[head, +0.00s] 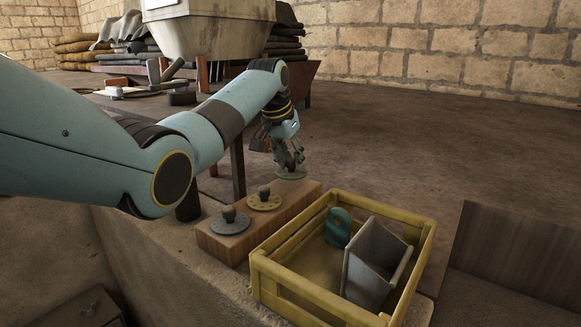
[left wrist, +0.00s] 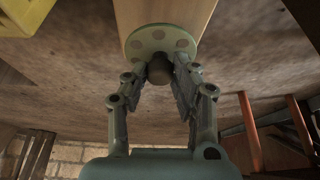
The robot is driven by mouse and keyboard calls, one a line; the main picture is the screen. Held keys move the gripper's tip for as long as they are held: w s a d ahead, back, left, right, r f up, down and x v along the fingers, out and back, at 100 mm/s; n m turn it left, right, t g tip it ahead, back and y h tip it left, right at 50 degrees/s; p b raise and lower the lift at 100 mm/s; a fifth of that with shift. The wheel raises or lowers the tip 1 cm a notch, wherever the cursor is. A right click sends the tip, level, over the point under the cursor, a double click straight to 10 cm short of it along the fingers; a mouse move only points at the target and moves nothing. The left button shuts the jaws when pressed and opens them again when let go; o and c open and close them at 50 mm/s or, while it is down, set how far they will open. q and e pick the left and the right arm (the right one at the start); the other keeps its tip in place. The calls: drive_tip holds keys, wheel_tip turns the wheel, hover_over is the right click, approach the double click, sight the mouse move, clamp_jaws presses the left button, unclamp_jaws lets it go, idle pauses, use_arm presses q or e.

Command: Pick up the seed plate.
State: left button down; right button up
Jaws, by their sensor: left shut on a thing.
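Three round plates with knobs are in the head view: a grey one (head: 230,226), a yellowish one (head: 264,203) and a pale green one (head: 291,174). The grey and yellowish plates lie on a wooden block (head: 225,245). My left gripper (head: 288,163) is at the green plate, at the block's far end. In the left wrist view my left gripper (left wrist: 159,82) is shut on the dark knob (left wrist: 160,69) of the green plate (left wrist: 161,38), which shows several round spots. I cannot tell whether this plate touches the block. My right gripper is not in view.
A yellow crate (head: 262,283) stands right of the block, holding a grey metal hopper (head: 370,268) and a teal part (head: 338,228). A brown panel (head: 515,245) is at the right. Behind are a low table with tools and stacked sacks (head: 80,48). The floor beyond the crate is clear.

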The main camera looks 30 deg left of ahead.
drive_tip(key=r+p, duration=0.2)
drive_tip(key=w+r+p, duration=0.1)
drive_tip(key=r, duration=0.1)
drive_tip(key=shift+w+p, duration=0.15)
drive_tip(key=shift+p, duration=0.2)
use_arm(q)
drive_tip(key=s+d+r, duration=0.7)
drive_tip(key=d, duration=0.2)
drive_tip(key=shift+s+r, duration=0.25)
drive_tip(key=shift+r, duration=0.05)
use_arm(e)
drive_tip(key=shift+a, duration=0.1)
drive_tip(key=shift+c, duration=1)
